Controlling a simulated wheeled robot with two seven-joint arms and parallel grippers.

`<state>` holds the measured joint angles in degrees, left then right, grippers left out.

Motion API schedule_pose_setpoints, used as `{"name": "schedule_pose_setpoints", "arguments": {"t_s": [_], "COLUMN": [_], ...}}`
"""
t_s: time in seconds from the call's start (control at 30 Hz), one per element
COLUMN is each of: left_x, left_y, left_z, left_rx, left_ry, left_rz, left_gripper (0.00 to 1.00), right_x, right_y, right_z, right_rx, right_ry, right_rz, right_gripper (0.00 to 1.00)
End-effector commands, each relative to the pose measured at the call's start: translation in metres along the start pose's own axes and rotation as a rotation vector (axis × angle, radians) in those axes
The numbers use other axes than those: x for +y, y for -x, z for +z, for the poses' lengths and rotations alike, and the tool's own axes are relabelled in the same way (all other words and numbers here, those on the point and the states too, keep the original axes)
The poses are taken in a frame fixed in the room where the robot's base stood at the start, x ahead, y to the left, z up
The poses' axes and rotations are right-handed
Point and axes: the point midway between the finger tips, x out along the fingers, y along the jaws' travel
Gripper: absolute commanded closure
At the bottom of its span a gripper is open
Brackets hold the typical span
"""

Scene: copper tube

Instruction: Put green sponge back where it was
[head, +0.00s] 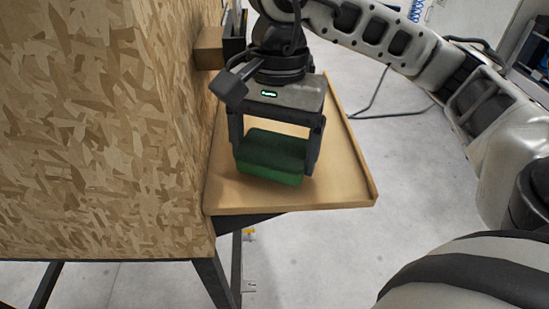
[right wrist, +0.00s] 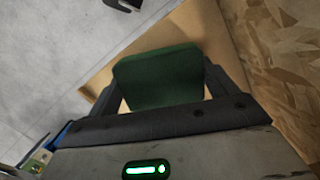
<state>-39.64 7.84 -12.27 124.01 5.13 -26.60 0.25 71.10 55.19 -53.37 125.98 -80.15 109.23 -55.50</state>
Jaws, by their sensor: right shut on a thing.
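The green sponge (head: 270,172) is a dark green block with a brighter green lower side. My right gripper (head: 273,150) is shut on it, with one finger on each end. The sponge is over the small wooden shelf (head: 340,192) beside the chipboard wall. I cannot tell whether its underside touches the shelf. In the right wrist view the sponge (right wrist: 158,77) sits between the two fingers, with the shelf behind it. My left gripper is not in view.
The chipboard wall (head: 105,130) stands directly left of the shelf. A small wooden block (head: 209,48) and a dark holder are at the shelf's far end. The shelf has a raised right rim. Open grey floor (head: 420,190) lies to the right.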

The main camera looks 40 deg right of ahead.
Motion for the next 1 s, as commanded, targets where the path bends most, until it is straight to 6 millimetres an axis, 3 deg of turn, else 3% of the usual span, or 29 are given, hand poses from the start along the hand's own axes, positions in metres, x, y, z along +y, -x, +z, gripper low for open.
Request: {"name": "schedule_pose_setpoints", "arguments": {"t_s": [0.1,0.2,0.6,0.63,0.67,1.0], "left_x": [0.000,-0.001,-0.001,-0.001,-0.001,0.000], "left_y": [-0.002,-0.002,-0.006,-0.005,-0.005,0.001], "left_z": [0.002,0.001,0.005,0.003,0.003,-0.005], "left_rx": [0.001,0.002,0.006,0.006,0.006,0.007], "left_ry": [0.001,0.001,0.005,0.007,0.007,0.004], "left_rz": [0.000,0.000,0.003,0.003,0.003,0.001], "left_gripper": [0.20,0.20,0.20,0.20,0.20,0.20], "right_x": [0.002,0.002,0.002,0.002,0.002,0.002], "right_y": [-0.020,-0.027,-0.033,-0.031,-0.030,-0.023], "right_z": [-0.002,-0.003,-0.004,-0.004,-0.004,-0.003], "right_rx": [-0.001,-0.001,0.000,0.000,0.000,0.000], "right_ry": [0.000,0.001,0.001,0.001,0.001,0.000], "right_rz": [0.005,0.003,0.001,0.001,0.001,0.001], "right_gripper": [0.39,0.39,0.39,0.09,0.01,0.00]}}
